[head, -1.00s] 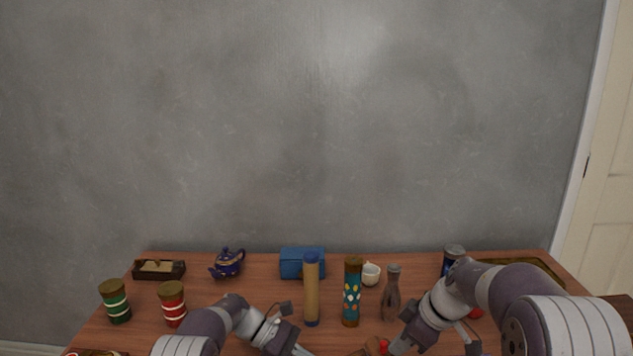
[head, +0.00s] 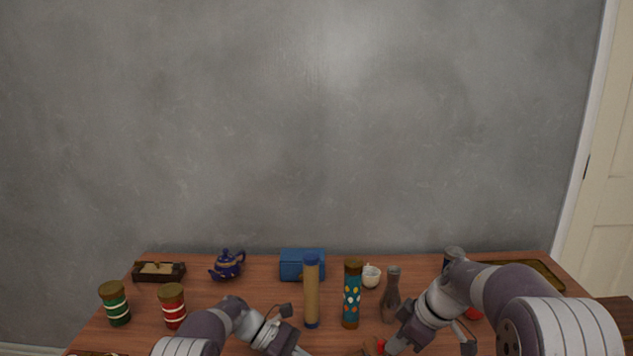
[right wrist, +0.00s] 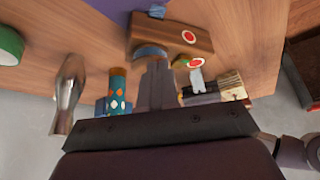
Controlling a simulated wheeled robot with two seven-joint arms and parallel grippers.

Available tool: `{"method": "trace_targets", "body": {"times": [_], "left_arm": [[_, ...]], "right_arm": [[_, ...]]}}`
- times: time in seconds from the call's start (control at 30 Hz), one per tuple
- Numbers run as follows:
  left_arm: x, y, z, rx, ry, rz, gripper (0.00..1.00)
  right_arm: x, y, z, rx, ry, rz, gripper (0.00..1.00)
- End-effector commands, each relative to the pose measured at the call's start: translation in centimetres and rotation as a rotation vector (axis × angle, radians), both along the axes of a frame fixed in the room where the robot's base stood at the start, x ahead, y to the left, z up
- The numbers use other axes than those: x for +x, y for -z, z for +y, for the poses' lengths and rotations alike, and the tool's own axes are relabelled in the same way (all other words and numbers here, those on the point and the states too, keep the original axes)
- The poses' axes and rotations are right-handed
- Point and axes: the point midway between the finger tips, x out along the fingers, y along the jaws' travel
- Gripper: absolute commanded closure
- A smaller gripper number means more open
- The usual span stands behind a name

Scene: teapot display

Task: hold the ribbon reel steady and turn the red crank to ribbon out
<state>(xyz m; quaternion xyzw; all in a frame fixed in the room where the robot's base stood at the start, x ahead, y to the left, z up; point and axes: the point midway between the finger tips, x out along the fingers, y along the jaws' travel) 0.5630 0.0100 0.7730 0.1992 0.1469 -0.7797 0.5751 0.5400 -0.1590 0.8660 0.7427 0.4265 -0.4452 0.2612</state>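At the bottom edge of the head view a small red knob (head: 380,346) shows beside the tip of my right gripper (head: 391,347); most of what it belongs to is cut off. In the right wrist view a wooden block with a red disc (right wrist: 171,36), seemingly part of the reel, lies just beyond my right fingers (right wrist: 154,68). The fingers are close together and reach to a blue-grey round part there; whether they grip anything is unclear. My left gripper (head: 298,350) points toward the bottom centre, its tips cut off by the frame edge.
A tan tube with blue cap (head: 311,290), a teal patterned tube (head: 351,295) and a dark bottle (head: 391,298) stand close beyond the grippers. A white cup (head: 371,277), blue box (head: 302,263) and blue teapot (head: 228,265) are farther back. Striped jars (head: 172,306) stand left.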

Motion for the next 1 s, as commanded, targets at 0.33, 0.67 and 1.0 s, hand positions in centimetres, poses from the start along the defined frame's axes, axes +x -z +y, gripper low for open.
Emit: {"method": "trace_targets", "body": {"times": [0.33,0.67,1.0], "left_arm": [[0.0,0.0,0.0,0.000,0.001,0.000,1.00],[0.0,0.0,0.0,0.000,0.000,0.000,1.00],[0.0,0.0,0.0,0.000,0.000,0.000,1.00]], "right_arm": [[0.2,0.0,-0.3,0.001,0.000,0.001,1.00],[1.0,0.0,-1.0,0.000,0.000,0.000,1.00],[1.9,0.0,-1.3,0.000,0.000,0.000,1.00]]}}
